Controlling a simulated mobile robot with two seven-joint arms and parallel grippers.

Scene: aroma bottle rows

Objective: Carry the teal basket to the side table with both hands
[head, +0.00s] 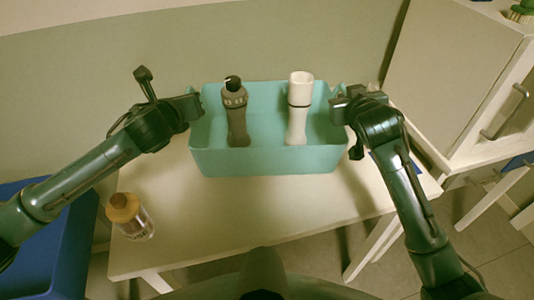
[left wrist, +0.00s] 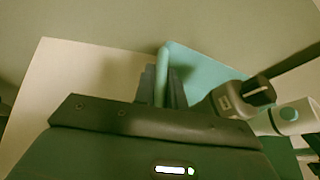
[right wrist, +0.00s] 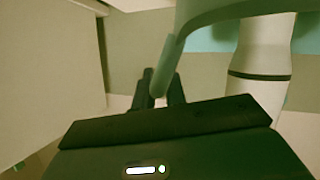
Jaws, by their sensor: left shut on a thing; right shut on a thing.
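The teal basket (head: 265,162) is over the pale wooden table (head: 230,217) in the head view. I cannot tell whether its bottom touches the tabletop. It holds a grey-brown bottle with a black top (head: 236,115) and a white bottle (head: 299,108), both roughly upright. My left gripper (head: 193,107) is shut on the basket's left rim, which also shows between the fingers in the left wrist view (left wrist: 162,75). My right gripper (head: 340,105) is shut on the right rim, seen in the right wrist view (right wrist: 170,60).
A clear bottle with a wooden cap (head: 130,216) stands on the table's left front part. A blue container (head: 45,245) is at the lower left. A white cabinet (head: 450,80) with handles stands at the right. A wall (head: 100,70) is behind the table.

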